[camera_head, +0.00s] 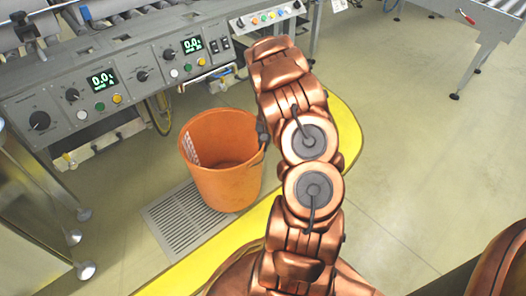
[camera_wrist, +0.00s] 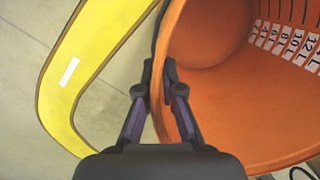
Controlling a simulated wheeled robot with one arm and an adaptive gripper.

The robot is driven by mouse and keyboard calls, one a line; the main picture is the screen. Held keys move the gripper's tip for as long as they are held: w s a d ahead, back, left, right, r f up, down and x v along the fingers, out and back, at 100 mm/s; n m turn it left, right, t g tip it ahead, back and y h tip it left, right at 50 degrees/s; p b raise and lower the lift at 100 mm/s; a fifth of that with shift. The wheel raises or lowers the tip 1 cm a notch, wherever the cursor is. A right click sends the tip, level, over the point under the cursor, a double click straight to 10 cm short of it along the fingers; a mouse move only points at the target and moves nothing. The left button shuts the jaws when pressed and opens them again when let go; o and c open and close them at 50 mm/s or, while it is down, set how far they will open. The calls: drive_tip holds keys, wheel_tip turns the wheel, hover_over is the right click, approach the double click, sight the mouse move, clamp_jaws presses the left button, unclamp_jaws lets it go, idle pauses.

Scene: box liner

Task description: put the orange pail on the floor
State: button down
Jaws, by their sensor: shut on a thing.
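The orange pail (camera_head: 230,180) is upright, or nearly so, in the head view, left of my arm and in front of the machine panel. It is empty as far as I see, with a white litre scale on its inner wall. In the wrist view the pail (camera_wrist: 225,110) fills the right side. My gripper (camera_wrist: 160,85) is shut on the pail's rim, one finger outside and one inside. In the head view the gripper (camera_head: 263,138) is mostly hidden by my arm. I cannot tell whether the pail's base touches the floor.
A grey machine with a control panel (camera_head: 130,75) stands behind the pail. A floor grate (camera_head: 180,222) shows below it. Yellow floor marking (camera_head: 348,130) curves around my arm. Metal legs (camera_head: 45,190) stand at left. Open floor (camera_head: 415,150) lies to the right.

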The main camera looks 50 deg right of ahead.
wheel_tip(320, 180, down, 4)
drive_tip(key=shift+w+r+b, duration=0.1)
drive_tip(key=shift+r+b, duration=0.15)
drive_tip(key=shift+b, duration=0.7)
drive_tip(key=c, duration=1.3)
unclamp_jaws()
drive_tip(key=shift+f, duration=0.1)
